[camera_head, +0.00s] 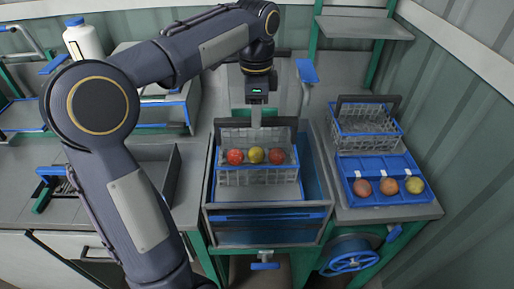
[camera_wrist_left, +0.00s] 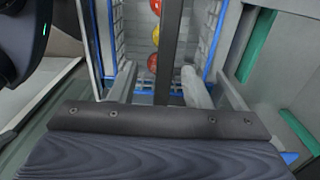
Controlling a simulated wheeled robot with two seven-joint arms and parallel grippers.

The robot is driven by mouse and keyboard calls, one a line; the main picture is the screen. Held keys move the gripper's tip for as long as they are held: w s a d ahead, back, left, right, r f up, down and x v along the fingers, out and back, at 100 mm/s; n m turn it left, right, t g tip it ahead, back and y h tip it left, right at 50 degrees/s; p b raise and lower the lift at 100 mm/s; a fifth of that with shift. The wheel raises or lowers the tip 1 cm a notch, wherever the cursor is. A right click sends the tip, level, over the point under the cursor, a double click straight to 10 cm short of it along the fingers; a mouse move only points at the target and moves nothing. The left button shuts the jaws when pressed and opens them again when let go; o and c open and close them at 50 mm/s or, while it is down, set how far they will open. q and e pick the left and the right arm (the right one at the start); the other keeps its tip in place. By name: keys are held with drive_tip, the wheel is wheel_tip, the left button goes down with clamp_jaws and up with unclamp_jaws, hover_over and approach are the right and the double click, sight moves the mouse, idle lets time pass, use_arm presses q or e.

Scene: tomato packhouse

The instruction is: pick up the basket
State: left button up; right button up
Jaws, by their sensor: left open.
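A wire basket (camera_head: 231,177) with a blue rim and a dark handle (camera_head: 283,124) sits in the open tank. It holds a row of red and yellow tomatoes (camera_head: 256,155). My left gripper (camera_head: 256,120) points down at the middle of the handle. In the left wrist view the left gripper (camera_wrist_left: 158,88) has its fingers apart, with the dark handle bar (camera_wrist_left: 170,45) running between them. The basket's blue-rimmed sides (camera_wrist_left: 212,40) show there too. I cannot tell whether the fingers touch the bar. My right gripper is not in view.
The tank (camera_head: 268,211) has raised walls around the basket. On the right bench stand an empty wire basket (camera_head: 366,122) and a blue tray (camera_head: 392,198) with several tomatoes. A white bottle (camera_head: 84,40) stands at the back left. A blue handwheel (camera_head: 347,262) is at the lower right.

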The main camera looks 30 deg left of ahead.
use_arm(q)
drive_tip(key=f, duration=0.5)
drive_tip(key=shift+w+a, duration=0.15)
drive_tip(key=shift+w, duration=0.1)
clamp_jaws()
